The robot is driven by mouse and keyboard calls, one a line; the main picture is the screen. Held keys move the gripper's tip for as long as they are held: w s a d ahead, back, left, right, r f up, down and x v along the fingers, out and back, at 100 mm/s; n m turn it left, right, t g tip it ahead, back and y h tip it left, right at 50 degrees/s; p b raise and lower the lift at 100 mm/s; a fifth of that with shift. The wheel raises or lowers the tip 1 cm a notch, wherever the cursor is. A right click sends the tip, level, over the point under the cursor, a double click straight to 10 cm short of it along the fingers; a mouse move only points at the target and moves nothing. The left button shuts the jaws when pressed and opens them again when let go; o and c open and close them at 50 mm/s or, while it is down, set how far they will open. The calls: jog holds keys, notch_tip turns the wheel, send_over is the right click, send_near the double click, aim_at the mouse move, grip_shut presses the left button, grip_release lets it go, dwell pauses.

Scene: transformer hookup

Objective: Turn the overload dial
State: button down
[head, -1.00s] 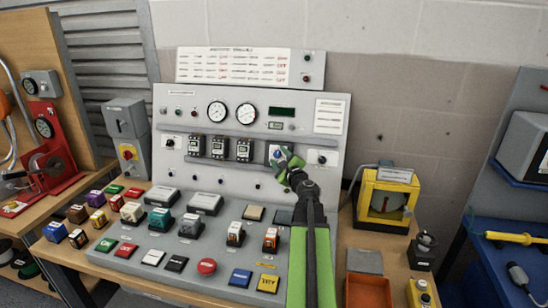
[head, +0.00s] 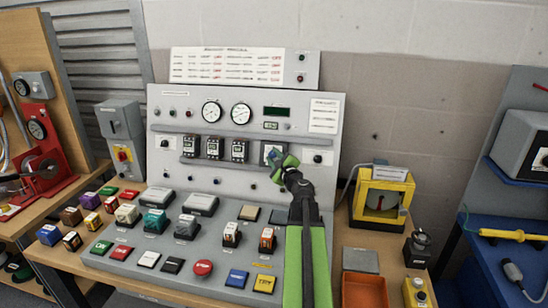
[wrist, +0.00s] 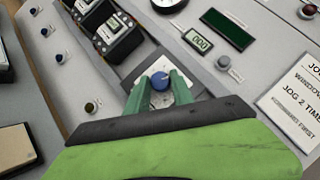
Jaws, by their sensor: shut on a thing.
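The overload dial is a blue round knob (wrist: 160,81) on a pale square plate (wrist: 150,101) in the wrist view. In the head view its module (head: 268,150) is on the upright panel, right of the black breakers, and my gripper partly covers it. My gripper (wrist: 158,88) has its two green fingers on either side of the blue knob and is shut on it. In the head view my gripper (head: 276,160) reaches up to the panel from the lower right.
Black breakers (head: 214,148) sit just left of the dial. A grey knob (wrist: 223,62) and a green display (wrist: 226,29) are nearby on the panel. Several coloured blocks stand on the sloping desk below. A yellow-framed device (head: 381,197) stands to the right.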

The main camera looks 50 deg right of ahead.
jog(key=shift+r+n+y+p, duration=0.1)
jog(key=shift+n+y+p, duration=0.4)
jog(key=shift+n+p, duration=0.35)
jog(key=shift+r+n+g+p, duration=0.15)
jog(key=shift+n+g+p, duration=0.25)
jog(key=shift+p, duration=0.3)
jog(key=n+g+y+p, duration=0.1)
jog(key=n+p, duration=0.1)
jog(key=n+y+p, duration=0.1)
jog(key=p, duration=0.2)
jog(key=shift+d+r+n+g, duration=0.1)
jog(key=shift+r+n+g, duration=0.1)
jog(key=shift+n+g, duration=0.2)
jog(key=n+g+p, duration=0.1)
jog(key=p, duration=0.1)
jog(key=n+g+y+p, duration=0.1)
jog(key=p, duration=0.1)
jog(key=shift+w+r+n, duration=0.1)
jog(key=shift+r+n, duration=0.05)
jog(key=shift+n, duration=0.1)
jog(key=shift+w+n+g+p, duration=0.1)
jog(key=shift+n+g+p, duration=0.7)
jog(key=shift+p, duration=0.75)
jog(key=c, duration=1.1)
grip_release()
jog(key=shift+r, duration=0.1)
